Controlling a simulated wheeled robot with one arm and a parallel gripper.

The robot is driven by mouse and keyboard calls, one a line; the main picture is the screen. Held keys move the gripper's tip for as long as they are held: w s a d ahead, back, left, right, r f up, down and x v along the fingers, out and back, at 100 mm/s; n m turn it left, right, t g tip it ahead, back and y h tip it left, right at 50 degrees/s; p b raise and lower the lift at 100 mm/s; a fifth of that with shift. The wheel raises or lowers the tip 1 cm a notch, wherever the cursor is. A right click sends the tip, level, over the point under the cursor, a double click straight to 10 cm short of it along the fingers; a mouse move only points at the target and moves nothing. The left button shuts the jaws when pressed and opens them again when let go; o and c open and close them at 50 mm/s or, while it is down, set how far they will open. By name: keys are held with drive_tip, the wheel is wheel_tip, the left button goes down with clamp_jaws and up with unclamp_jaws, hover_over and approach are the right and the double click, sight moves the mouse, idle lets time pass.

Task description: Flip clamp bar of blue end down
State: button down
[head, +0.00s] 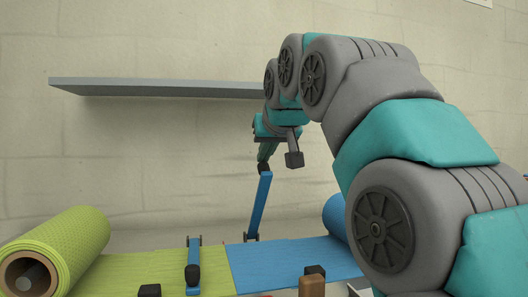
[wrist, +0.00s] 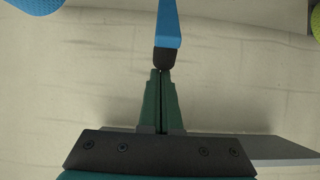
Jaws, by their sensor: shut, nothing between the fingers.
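The blue clamp bar (head: 259,205) stands raised and nearly upright, leaning slightly right, above a hinge bracket at the left part of the blue cloth (head: 290,262). Its black tip shows in the wrist view (wrist: 165,58), just beyond my fingertips. My gripper (head: 263,165) is up at the bar's top end, with its fingers closed together and empty. It also shows in the wrist view (wrist: 161,72). The fingertips look very close to the black tip; I cannot tell if they touch it.
A second blue bar with a black end (head: 193,270) sits low at the green cloth (head: 130,270). A green roll (head: 65,245) stands left and a blue roll (head: 335,215) right, partly behind my arm. A grey shelf (head: 150,88) is on the wall. A brown peg (head: 311,287) is in front.

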drive_tip(key=shift+f, duration=0.1)
idle(0.3)
drive_tip(key=shift+s+d+f+b, duration=0.15)
drive_tip(key=shift+s+f+b, duration=0.35)
drive_tip(key=shift+b, duration=0.4)
drive_tip(key=shift+s+d+f+t+y+b, duration=0.25)
drive_tip(key=shift+s+d+f+t+b, duration=0.4)
drive_tip(key=shift+s+f+b, duration=1.5)
drive_tip(key=shift+s+d+f+t+y+b, duration=0.3)
drive_tip(key=shift+s+f+t+b, duration=0.5)
drive_tip(key=shift+s+f+b, duration=1.35)
drive_tip(key=shift+s+d+f+t+y+b, duration=0.15)
drive_tip(key=shift+s+d+f+t+b, duration=0.8)
drive_tip(key=shift+f+b, duration=2.1)
drive_tip(key=shift+s+a+f+p, duration=0.25)
drive_tip(key=shift+a+p, duration=0.05)
drive_tip(key=shift+r, duration=0.1)
